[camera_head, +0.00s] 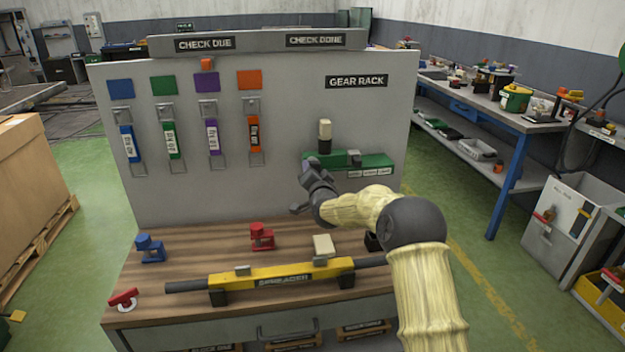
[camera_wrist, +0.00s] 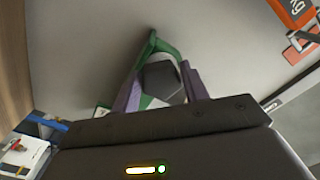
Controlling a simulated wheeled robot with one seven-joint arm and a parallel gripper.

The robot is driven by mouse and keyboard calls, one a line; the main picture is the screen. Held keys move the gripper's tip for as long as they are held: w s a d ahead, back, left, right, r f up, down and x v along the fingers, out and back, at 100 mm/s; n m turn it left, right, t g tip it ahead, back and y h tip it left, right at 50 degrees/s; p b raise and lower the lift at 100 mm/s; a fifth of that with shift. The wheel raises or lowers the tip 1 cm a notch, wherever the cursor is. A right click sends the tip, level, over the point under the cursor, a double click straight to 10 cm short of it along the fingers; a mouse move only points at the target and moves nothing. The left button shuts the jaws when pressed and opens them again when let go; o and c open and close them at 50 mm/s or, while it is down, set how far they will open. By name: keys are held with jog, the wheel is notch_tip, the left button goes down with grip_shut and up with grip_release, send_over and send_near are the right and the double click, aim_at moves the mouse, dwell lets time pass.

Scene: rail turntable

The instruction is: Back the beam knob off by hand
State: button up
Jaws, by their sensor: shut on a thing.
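The yellow beam (camera_head: 285,275) with black bar ends lies across the front of the wooden bench. A green fixture (camera_head: 375,161) is on the upright grey panel under the GEAR RACK sign. My gripper (camera_head: 312,190) is in front of that panel, just below and left of the fixture. In the wrist view, my gripper's two purplish fingers (camera_wrist: 162,92) stand on both sides of a dark faceted knob (camera_wrist: 161,77), with a green curved part (camera_wrist: 165,46) around it. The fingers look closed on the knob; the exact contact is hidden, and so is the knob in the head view.
A red clamp (camera_head: 262,237), a blue clamp (camera_head: 150,249), a red-handled piece (camera_head: 123,299) and a beige block (camera_head: 324,245) are on the bench. Several coloured tags, one orange (camera_head: 254,135), hang on the panel. A pale block on a dark stem (camera_head: 325,132) stands above the fixture.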

jog(key=shift+w+d+n+b, duration=0.1)
jog(key=shift+n+b, duration=0.75)
jog(key=shift+n, duration=0.95)
jog(key=shift+d+n+b, duration=0.1)
jog(key=shift+n+b, duration=0.75)
jog(key=shift+n, duration=0.95)
jog(key=o, duration=1)
jog(key=shift+c, duration=0.2)
jog(key=shift+f, duration=0.1)
jog(key=b+v, duration=0.2)
jog(key=v, duration=1.5)
